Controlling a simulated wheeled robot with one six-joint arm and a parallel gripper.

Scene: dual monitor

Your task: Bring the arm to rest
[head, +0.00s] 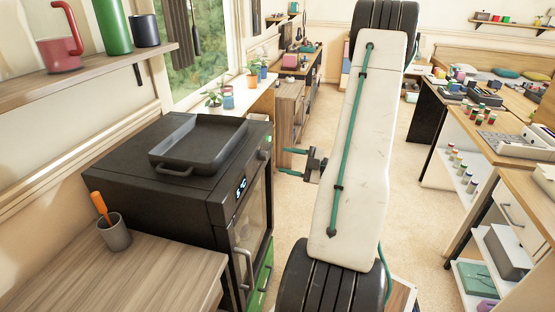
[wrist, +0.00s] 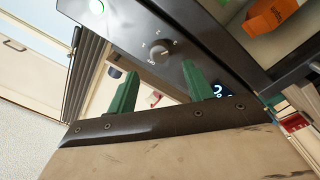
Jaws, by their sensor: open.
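My gripper (head: 287,161) is open, its two teal fingers pointing left toward the front of the black oven (head: 150,150). In the wrist view my gripper (wrist: 160,85) has its fingers well apart, with nothing held between them. The oven's dark front panel (wrist: 125,35) shows beyond the fingers, with a control knob (wrist: 160,52) and part of a lit display (wrist: 219,91). I cannot tell the exact gap between the fingertips and the oven. My arm stands in the middle of the head view and hides part of the room behind it.
A dark roasting tray (head: 205,140) sits on the oven. A grey cup (head: 115,233) with an orange-handled tool stands on the wooden counter (head: 120,275). A shelf (head: 85,75) juts out above left. Desks and shelving (head: 490,210) line the right; carpet (head: 420,255) between is clear.

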